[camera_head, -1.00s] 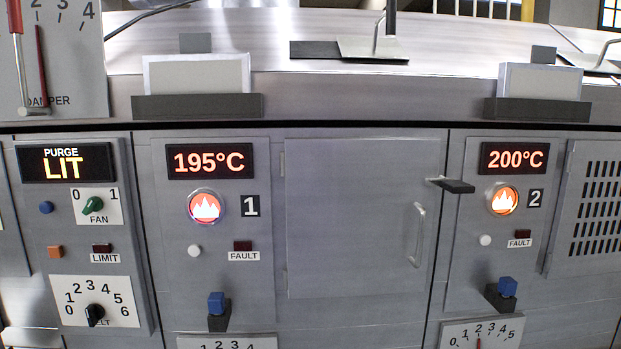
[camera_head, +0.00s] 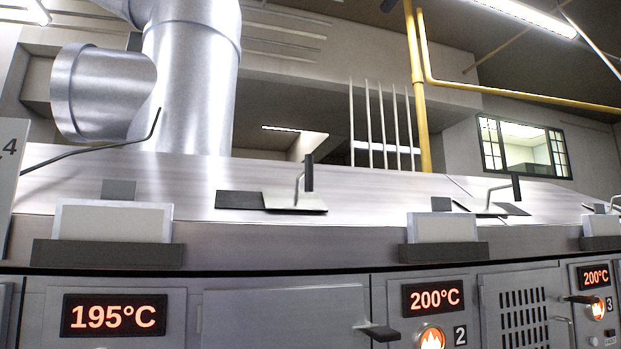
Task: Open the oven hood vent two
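Two vent plates with upright handles lie on the sloping steel hood top. The nearer vent plate (camera_head: 295,203) has a dark-gripped handle (camera_head: 309,173) and a dark rectangle (camera_head: 238,200) at its left. The farther vent plate (camera_head: 482,208) is to the right, above the section marked 2 (camera_head: 460,334), with its own dark-gripped handle (camera_head: 516,188). A dark patch (camera_head: 513,209) shows beside that plate; I cannot tell whether it is an opening. No vent number is readable on the hood. Neither of my grippers is in view.
The oven front runs along the bottom, with displays reading 195°C (camera_head: 114,315) and 200°C (camera_head: 432,297). Pale blocks on dark ledges (camera_head: 107,255) stand along the hood edge. A large duct (camera_head: 190,80) rises at the left. A yellow pipe (camera_head: 419,90) stands behind.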

